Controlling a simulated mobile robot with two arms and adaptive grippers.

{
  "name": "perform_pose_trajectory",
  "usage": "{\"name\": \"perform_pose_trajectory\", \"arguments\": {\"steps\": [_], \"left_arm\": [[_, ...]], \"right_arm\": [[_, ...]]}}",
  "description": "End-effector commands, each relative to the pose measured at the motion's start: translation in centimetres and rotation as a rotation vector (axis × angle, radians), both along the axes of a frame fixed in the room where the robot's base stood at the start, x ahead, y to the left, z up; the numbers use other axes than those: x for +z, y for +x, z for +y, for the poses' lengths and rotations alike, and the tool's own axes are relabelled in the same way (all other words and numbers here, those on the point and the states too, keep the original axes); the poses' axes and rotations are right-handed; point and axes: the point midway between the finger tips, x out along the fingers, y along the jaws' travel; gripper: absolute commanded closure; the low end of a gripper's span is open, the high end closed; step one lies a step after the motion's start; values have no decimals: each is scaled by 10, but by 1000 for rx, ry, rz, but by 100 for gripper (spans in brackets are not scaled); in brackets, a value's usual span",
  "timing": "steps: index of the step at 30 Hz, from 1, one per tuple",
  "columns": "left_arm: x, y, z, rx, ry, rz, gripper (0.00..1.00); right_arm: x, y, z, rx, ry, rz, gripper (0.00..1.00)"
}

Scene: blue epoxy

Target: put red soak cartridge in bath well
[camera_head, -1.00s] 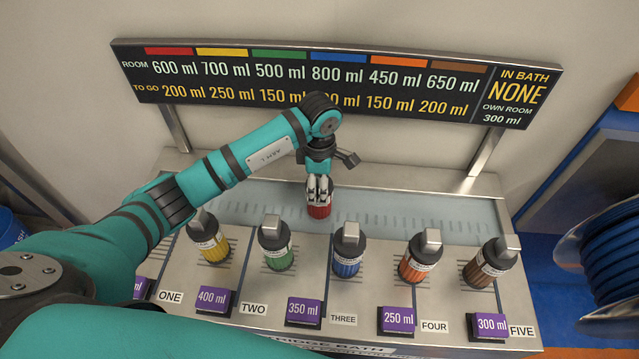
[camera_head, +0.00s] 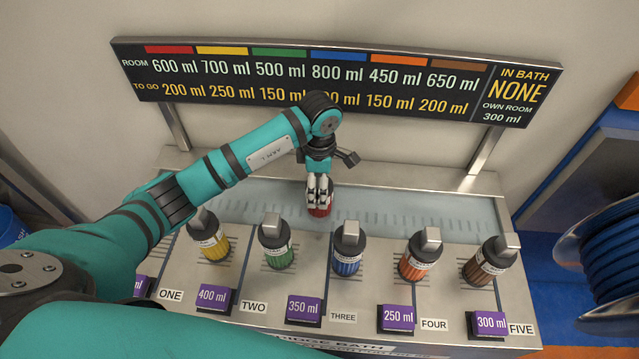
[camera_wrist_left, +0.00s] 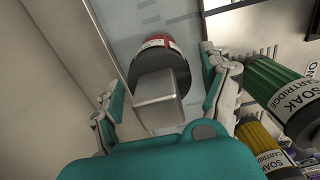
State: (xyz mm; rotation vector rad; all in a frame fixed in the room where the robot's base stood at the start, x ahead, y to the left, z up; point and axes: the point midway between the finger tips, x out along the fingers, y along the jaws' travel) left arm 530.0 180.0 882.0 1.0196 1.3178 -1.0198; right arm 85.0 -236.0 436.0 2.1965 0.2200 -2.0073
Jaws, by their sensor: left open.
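The red soak cartridge (camera_head: 319,211) is at the bath well (camera_head: 430,207), the long pale blue trough behind the row of cartridges. My left gripper (camera_head: 320,190) is above it and hides most of it. In the left wrist view the red cartridge (camera_wrist_left: 154,42) has a dark cap and a grey block-shaped handle, which lies between the spread fingers of my left gripper (camera_wrist_left: 162,88). There are gaps on both sides of the handle, so the gripper is open around it. How deep the cartridge sits is hidden. My right gripper does not show.
Yellow (camera_head: 213,245), green (camera_head: 278,257), blue (camera_head: 346,262), orange (camera_head: 417,267) and brown (camera_head: 482,272) cartridges stand in a row in front of the well. A sign board (camera_head: 330,82) stands behind, reading "IN BATH NONE". A blue reel (camera_head: 610,260) is at the right.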

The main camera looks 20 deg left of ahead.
Motion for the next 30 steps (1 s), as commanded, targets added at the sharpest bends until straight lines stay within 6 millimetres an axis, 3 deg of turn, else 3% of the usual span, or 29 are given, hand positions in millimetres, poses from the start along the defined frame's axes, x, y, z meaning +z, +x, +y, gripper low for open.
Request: {"name": "perform_pose_trajectory", "arguments": {"steps": [15,21,30], "left_arm": [[99,1,1,-1,1,-7,20],[114,0,1,1,1,-4,20],[116,0,1,0,1,-2,20]], "right_arm": [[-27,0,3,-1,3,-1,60],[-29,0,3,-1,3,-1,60],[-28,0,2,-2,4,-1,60]]}}
